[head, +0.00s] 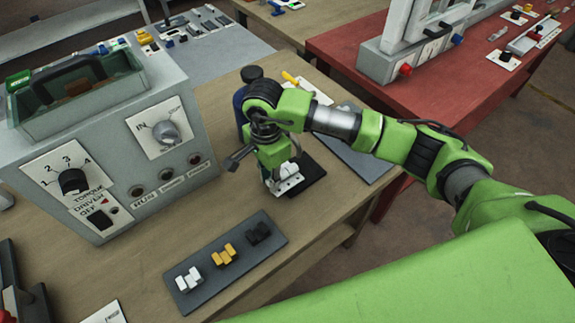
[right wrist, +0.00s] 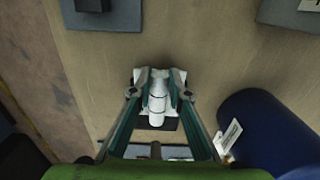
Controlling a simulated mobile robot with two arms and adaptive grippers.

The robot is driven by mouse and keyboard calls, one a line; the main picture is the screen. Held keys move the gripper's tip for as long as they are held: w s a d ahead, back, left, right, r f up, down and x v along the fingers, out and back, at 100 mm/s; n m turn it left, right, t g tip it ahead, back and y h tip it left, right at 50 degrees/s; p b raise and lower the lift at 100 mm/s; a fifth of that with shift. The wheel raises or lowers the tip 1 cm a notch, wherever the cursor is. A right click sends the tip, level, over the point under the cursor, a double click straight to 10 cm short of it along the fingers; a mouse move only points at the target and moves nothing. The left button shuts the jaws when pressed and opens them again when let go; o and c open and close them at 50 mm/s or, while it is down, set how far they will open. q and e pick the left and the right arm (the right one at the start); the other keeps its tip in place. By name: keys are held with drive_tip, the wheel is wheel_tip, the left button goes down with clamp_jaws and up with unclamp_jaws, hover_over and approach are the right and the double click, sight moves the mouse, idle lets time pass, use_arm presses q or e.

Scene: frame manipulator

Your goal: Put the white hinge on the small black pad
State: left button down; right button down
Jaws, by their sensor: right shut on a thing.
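My right gripper (head: 284,180) is shut on a white hinge (head: 290,186), low over the wooden bench. In the right wrist view the white hinge (right wrist: 156,98) sits between the two fingertips (right wrist: 155,85). The small black pad (head: 310,176) lies at the hinge, showing mostly to its right in the head view. In the right wrist view a dark patch of the pad (right wrist: 155,123) shows beneath the hinge. I cannot tell whether the hinge touches the pad. My left gripper is not in view.
A dark tray (head: 207,297) holds white, yellow and black hinge pieces. A grey control box (head: 120,200) stands left. A blue cylinder (right wrist: 262,125) stands close beside the gripper. A grey plate (head: 365,162) lies right of the pad. Bare wood lies between tray and gripper.

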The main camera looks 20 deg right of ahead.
sight(288, 169)
drive_tip(key=shift+w+d, duration=0.3)
drive_tip(key=shift+d, duration=0.35)
drive_tip(key=d+p, duration=0.1)
drive_tip(key=d, duration=0.1)
drive_tip(key=w+d+p, duration=0.1)
drive_tip(key=d, duration=0.1)
drive_tip(key=shift+w+r, duration=0.1)
drive_tip(key=shift+w, duration=0.1)
drive_tip(key=shift+s+a+f+p, duration=0.1)
drive_tip(key=shift+f+p, duration=0.25)
drive_tip(key=shift+f, duration=0.5)
drive_tip(key=shift+a+f, duration=0.1)
drive_tip(key=shift+f, duration=0.15)
drive_tip(key=c, duration=1.9)
unclamp_jaws()
